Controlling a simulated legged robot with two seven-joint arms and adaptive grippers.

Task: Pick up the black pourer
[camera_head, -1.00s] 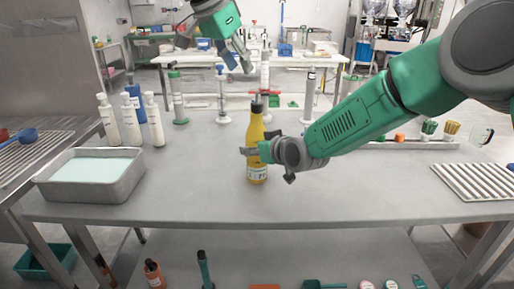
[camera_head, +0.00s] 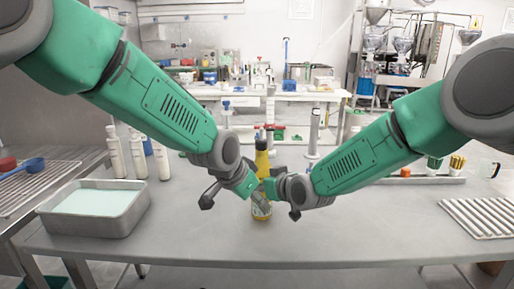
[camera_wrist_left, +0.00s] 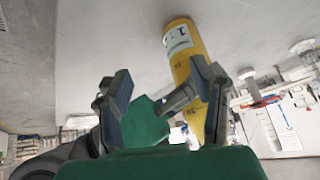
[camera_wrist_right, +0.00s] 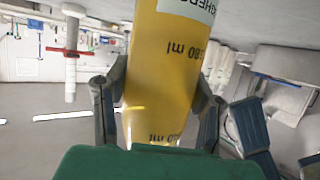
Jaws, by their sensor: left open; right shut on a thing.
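The black pourer (camera_head: 261,145) shows as a dark cap on top of the yellow bottle (camera_head: 262,162), which is upright over the grey table. My right gripper (camera_head: 270,188) is shut around the bottle's body; the right wrist view shows its fingers (camera_wrist_right: 157,103) on both sides of the yellow bottle (camera_wrist_right: 168,65). My left gripper (camera_head: 238,183) is open and empty, beside the bottle's left side, below the pourer. In the left wrist view, the open fingers (camera_wrist_left: 160,88) have the bottle (camera_wrist_left: 183,50) beyond the right finger. The pourer is not clear in either wrist view.
A metal tray of pale liquid (camera_head: 98,203) sits at the left, with white bottles (camera_head: 138,155) behind it. A ribbed white rack (camera_head: 482,217) lies at the right. A cylinder (camera_head: 314,133) stands behind. The front middle of the table is clear.

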